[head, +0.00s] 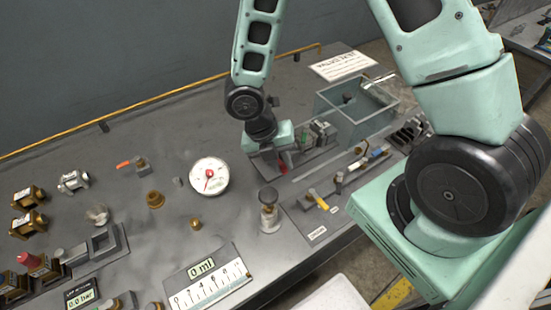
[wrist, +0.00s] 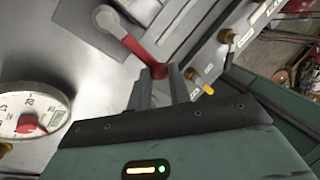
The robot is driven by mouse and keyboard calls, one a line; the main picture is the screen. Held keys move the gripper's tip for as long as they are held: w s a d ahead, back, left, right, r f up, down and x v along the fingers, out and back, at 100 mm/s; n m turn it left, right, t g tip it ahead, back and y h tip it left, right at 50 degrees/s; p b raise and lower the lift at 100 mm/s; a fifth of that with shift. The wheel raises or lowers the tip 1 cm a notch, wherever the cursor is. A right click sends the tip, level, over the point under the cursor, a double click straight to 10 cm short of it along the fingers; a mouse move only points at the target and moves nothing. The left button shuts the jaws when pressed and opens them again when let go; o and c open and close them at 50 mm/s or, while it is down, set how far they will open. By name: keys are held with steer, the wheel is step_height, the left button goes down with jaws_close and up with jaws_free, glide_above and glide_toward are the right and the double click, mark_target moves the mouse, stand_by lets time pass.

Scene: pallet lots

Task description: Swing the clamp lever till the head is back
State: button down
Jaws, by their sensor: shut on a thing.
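The clamp lever has a red handle and a grey hub. In the wrist view the lever (wrist: 140,48) runs from its hub at the top down to a rounded red end between my fingertips. My gripper (wrist: 161,82) is shut on that red end. In the head view the red lever (head: 282,167) shows just below my gripper (head: 273,162), on the grey fixture left of the clear tank. The clamp head cannot be made out; my gripper and wrist cover part of the fixture.
A dial gauge (head: 209,177) stands left of my gripper and also shows in the wrist view (wrist: 32,112). A clear tank (head: 357,108) stands to the right. A board with small levers (head: 320,201) lies in front. Bare bench lies behind the gauge.

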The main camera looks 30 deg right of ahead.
steer(key=shift+d+f+n, duration=0.1)
steer(key=shift+d+n, duration=0.4)
steer(key=shift+n, duration=0.3)
steer(key=c, duration=1.3)
jaws_free()
steer(key=v, duration=1.1)
steer(key=p+v, duration=0.1)
steer(key=v, duration=0.5)
steer(key=shift+s+a+r, duration=0.15)
steer(key=shift+s+r, duration=0.1)
steer(key=shift+s, duration=0.1)
